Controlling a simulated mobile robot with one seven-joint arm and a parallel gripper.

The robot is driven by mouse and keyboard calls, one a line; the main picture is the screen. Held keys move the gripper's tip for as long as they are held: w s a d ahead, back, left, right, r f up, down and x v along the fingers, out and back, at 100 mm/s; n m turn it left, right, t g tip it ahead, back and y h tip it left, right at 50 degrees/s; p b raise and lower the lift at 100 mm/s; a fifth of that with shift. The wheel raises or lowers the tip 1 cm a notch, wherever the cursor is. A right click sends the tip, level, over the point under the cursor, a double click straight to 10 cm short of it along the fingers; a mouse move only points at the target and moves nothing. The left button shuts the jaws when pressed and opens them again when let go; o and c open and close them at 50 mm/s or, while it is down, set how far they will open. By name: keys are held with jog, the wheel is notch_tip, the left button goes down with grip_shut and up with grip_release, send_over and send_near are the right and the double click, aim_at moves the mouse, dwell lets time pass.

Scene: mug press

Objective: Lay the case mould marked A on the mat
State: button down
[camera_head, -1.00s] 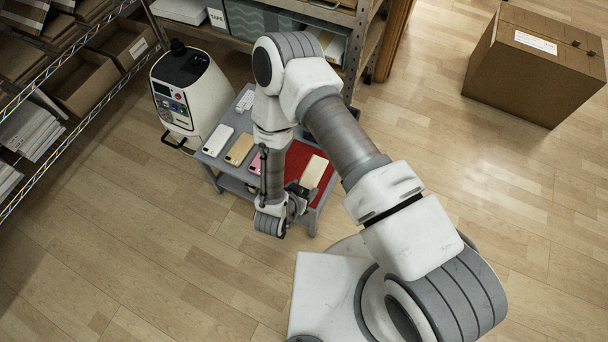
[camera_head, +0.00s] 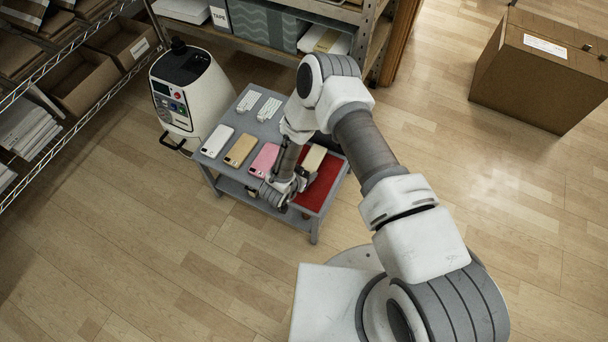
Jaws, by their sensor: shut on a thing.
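A cream case mould (camera_head: 314,158) is in my gripper (camera_head: 304,178), which is shut on it over the red mat (camera_head: 328,182). The mould is tilted against the mat's plane; whether its lower edge touches the mat I cannot tell. No letter can be read on it. The mat lies at the right end of the grey table (camera_head: 225,169), partly hidden by my wrist. A white case (camera_head: 218,141), a tan case (camera_head: 240,150) and a pink case (camera_head: 265,159) lie in a row left of the mat.
Two small white pieces (camera_head: 247,101) lie at the table's back. A white machine with a control panel (camera_head: 185,95) stands at the table's left. A shelf with boxes (camera_head: 270,25) is behind, and a cardboard box (camera_head: 540,75) is on the floor at right.

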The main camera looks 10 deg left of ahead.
jog(key=shift+f, duration=0.5)
jog(key=shift+f, duration=0.2)
jog(key=shift+c, duration=0.2)
grip_release()
jog(key=shift+r, duration=0.1)
